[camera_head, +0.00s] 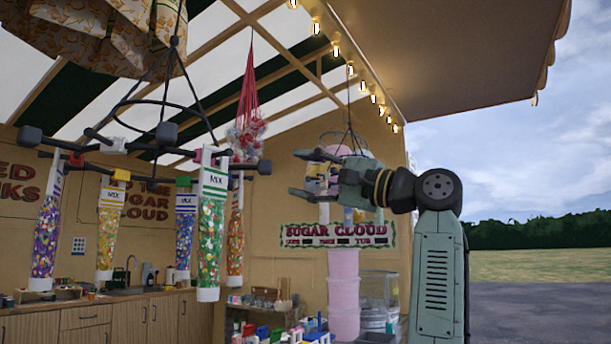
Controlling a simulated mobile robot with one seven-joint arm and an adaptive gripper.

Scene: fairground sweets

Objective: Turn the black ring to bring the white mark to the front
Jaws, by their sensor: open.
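The black ring (165,102) hangs at upper left from black straps that meet above it. Black bars with blunt knobs (265,167) reach out from it. A white block (113,146) sits on a bar at the near left of the ring; I cannot tell if this is the white mark. Several clear tubes of coloured sweets (211,220) hang below the bars. My gripper (296,172) is open and empty, pointing left, to the right of the rightmost knob and apart from it in the picture.
A red net of wrapped sweets (247,135) hangs behind the ring. A patterned cloth shade (95,35) hangs above. A sign reading Sugar Cloud (337,235) and pink tubs (343,290) stand behind my arm. Wooden counters (100,318) line the back.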

